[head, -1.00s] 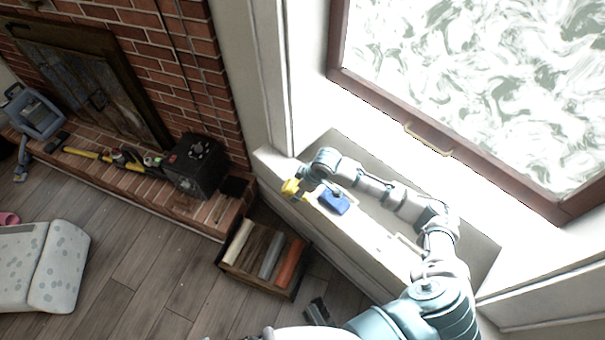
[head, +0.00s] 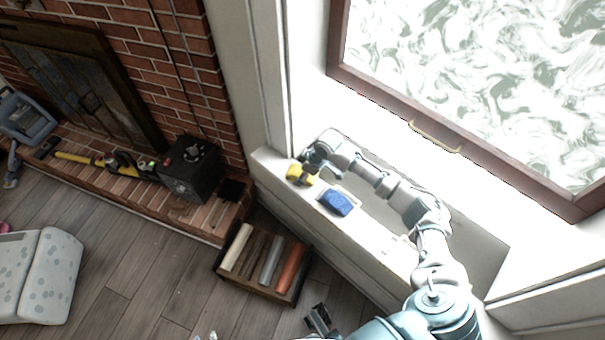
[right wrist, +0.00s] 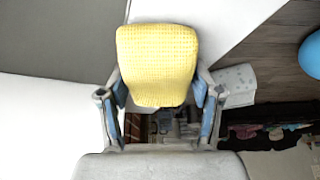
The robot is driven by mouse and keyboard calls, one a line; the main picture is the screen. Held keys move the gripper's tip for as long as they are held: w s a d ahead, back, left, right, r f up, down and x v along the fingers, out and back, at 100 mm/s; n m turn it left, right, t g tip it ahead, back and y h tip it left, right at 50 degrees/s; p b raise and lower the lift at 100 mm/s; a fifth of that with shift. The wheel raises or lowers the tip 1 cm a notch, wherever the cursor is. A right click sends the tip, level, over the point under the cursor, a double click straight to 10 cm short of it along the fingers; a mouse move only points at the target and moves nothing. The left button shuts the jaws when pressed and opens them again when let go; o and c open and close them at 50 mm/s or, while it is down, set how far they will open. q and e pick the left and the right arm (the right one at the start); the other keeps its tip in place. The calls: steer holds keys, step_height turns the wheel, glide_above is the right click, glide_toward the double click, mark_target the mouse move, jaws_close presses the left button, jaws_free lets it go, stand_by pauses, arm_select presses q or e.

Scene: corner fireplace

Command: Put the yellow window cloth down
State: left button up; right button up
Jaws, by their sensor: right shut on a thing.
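The yellow window cloth (head: 296,172) is at the left end of the white window sill (head: 365,232), by its front edge. My right gripper (head: 312,172) is shut on it. In the right wrist view the cloth (right wrist: 158,62) is a textured yellow pad between the two blue-padded fingers of my right gripper (right wrist: 160,90). Whether its underside touches the sill is hidden. A blue cloth or sponge (head: 337,203) lies on the sill to the right of the yellow cloth.
A large framed window (head: 440,150) with a handle stands behind the sill. A crate with rolls (head: 262,264) is on the wooden floor below. A brick hearth (head: 205,220) holds a black box (head: 190,172). The sill right of the blue item has free room.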

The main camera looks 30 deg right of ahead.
steer(key=shift+a+f, duration=0.15)
steer(key=shift+a, duration=0.45)
steer(key=shift+s+a+f, duration=0.1)
steer(key=shift+s+f, duration=0.05)
steer(key=shift+f, duration=0.05)
steer(key=o, duration=1.1)
steer(key=shift+d+f, duration=0.25)
steer(key=shift+d, duration=0.05)
steer(key=shift+d+f, duration=0.2)
arm_select(q)
steer(key=shift+s+a+f, duration=0.15)
steer(key=shift+a, duration=0.15)
arm_select(e)
steer(key=shift+a+r, duration=0.15)
